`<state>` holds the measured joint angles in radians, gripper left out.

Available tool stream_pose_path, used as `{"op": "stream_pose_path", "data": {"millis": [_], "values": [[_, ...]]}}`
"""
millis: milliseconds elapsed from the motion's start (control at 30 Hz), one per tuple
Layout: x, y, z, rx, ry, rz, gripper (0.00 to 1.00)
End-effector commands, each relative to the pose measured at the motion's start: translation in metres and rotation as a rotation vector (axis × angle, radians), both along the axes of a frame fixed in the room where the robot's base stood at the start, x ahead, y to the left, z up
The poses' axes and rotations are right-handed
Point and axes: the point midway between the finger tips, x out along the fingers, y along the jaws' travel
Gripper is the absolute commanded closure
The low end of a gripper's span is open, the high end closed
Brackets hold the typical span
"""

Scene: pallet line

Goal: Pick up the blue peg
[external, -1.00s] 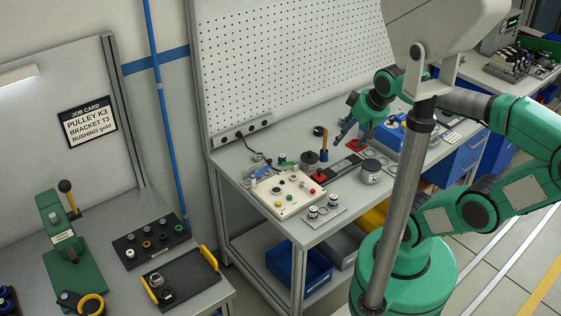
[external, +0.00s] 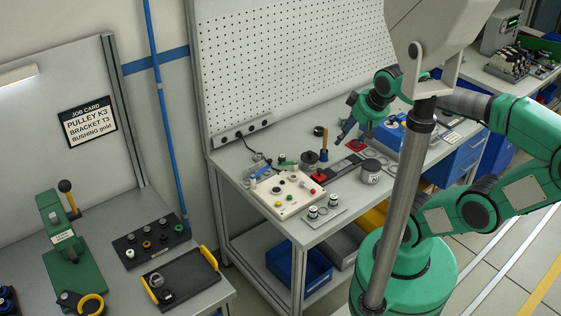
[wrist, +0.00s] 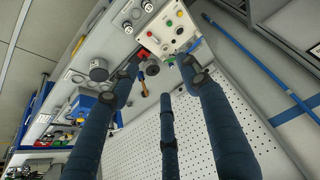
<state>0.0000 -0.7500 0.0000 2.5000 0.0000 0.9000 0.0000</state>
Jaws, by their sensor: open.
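A small blue piece (external: 264,172) lies along the back left edge of the cream control box on the middle bench. It looks like the blue peg, but it is too small to be sure. In the wrist view, a blue piece (wrist: 196,44) shows beside the box, partly behind a finger. My gripper (external: 349,133) is to the right of the box, above the bench, apart from the blue piece. In the wrist view, its dark blue fingers (wrist: 165,80) are spread and empty.
The cream control box (external: 284,205) has coloured buttons. An orange-handled tool (external: 324,141) stands upright behind it, near a dark round part (external: 309,158). A grey jar (external: 370,173) stands in front of my gripper. A pegboard (external: 290,50) rises along the bench's back.

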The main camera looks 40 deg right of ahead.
Motion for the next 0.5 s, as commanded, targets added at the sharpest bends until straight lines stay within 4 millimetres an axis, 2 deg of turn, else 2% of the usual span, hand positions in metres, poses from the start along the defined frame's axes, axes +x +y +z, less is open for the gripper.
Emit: {"op": "stream_pose_path", "data": {"millis": [267,500], "values": [[0.002,0.000,0.001,0.000,0.002,0.001,0.53],[0.025,-0.002,0.006,-0.009,0.029,0.010,0.53]]}}
